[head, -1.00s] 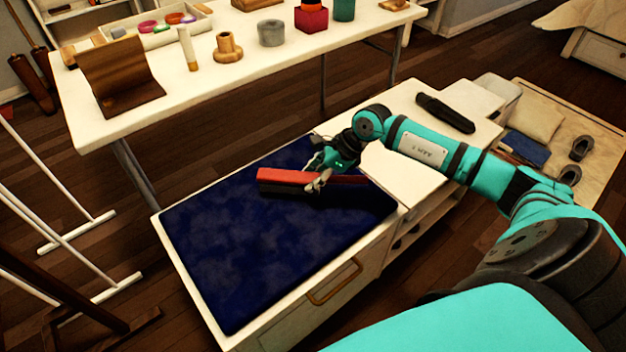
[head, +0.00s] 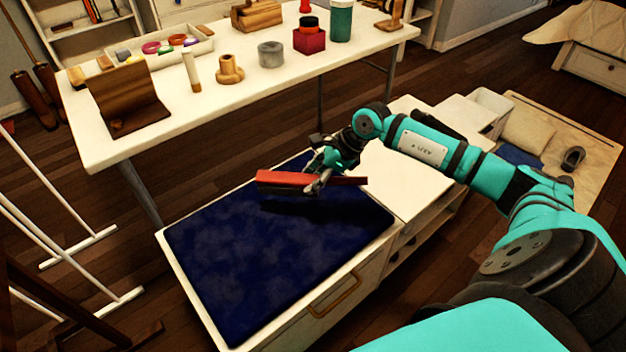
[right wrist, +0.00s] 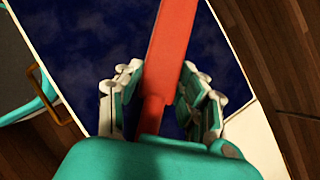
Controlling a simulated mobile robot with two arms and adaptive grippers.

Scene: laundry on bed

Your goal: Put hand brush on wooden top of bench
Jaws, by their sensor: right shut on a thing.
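The red hand brush (head: 285,179) is held in my right gripper (head: 318,184), which is shut on it. The brush hangs a little above the dark blue cushion (head: 270,260) of the bench, and its shadow falls on the cushion. In the right wrist view, the brush (right wrist: 170,50) runs up between the two fingers (right wrist: 160,103). The bare pale top of the bench (head: 385,178) lies just right of the cushion, beside and partly behind my right arm. My left gripper is not in view.
A dark object (head: 438,124) lies on the bench's far end, partly hidden by my arm. A white table (head: 230,100) with several small items stands behind the bench. A drying rack (head: 60,215) stands at left. The bare top near the cushion is clear.

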